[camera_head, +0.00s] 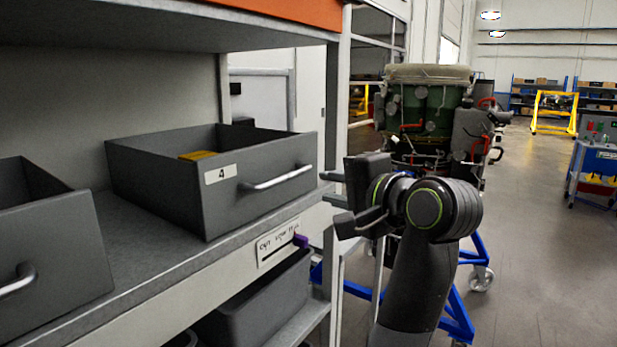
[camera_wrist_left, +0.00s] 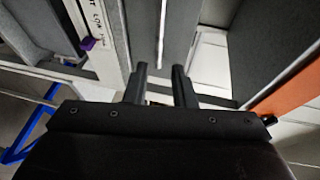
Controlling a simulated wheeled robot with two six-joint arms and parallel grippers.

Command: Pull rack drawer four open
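Drawer four (camera_head: 250,190) is a dark grey open-topped bin on the rack shelf, with a white label "4" on its front. Its pale bar handle (camera_head: 278,178) runs across the front. A yellow item (camera_head: 198,155) shows inside it. My left gripper (camera_head: 325,187) is to the right of the drawer front, fingers pointing toward it, apart and empty. In the left wrist view the handle (camera_wrist_left: 162,35) appears as a pale bar lined up between the two fingertips (camera_wrist_left: 159,68); I see no contact. My right gripper is in neither view.
Another grey drawer (camera_head: 50,260) with a handle stands left on the same shelf. A rack post (camera_head: 338,100) rises behind my gripper. A labelled strip with a purple piece (camera_head: 300,240) is on the shelf edge.

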